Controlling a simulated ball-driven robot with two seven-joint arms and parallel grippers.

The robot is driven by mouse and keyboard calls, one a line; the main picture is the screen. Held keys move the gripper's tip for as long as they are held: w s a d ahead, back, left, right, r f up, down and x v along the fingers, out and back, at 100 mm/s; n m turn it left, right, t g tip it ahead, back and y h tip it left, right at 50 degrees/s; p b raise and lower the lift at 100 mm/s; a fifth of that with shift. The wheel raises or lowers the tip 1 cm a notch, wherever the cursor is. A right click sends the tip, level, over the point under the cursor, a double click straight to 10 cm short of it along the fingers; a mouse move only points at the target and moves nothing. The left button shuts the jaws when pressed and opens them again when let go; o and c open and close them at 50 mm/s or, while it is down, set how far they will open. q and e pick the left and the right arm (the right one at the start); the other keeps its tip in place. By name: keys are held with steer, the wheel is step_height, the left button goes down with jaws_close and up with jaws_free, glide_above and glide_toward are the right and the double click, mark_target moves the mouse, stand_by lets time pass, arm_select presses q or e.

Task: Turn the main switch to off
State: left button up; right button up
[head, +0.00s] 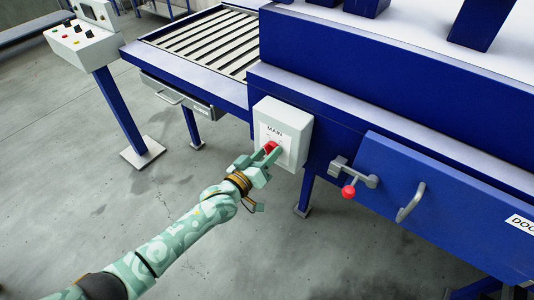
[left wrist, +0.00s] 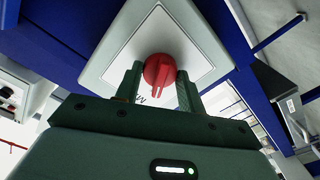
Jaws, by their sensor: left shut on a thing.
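The main switch is a red rotary knob (head: 270,147) on a white box (head: 297,121) marked MAIN, fixed to the front of the blue machine. In the left wrist view the red knob (left wrist: 160,71) sits on a pale plate, with a ridge and pale line pointing toward the gripper's palm. My left gripper (head: 264,158) is at the box, its two fingers on either side of the knob. It is shut on the knob, and the fingers (left wrist: 157,88) also show in the left wrist view. The fingers partly hide the plate's lettering. My right gripper is not in view.
A blue door (head: 440,190) with a grey handle (head: 410,203) and a red-knobbed latch (head: 349,190) is right of the box. A roller conveyor (head: 205,40) extends behind left. A control panel on a blue post (head: 118,105) stands at left. The floor in front is clear.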

arm_select(q)
steer(key=o, duration=1)
steer(key=shift+c, duration=0.2)
steer(key=p+v, duration=0.2)
steer(key=v, duration=1.4)
steer(key=shift+p, duration=0.3)
steer(key=shift+s+a, duration=0.1)
steer(key=shift+s, duration=0.05)
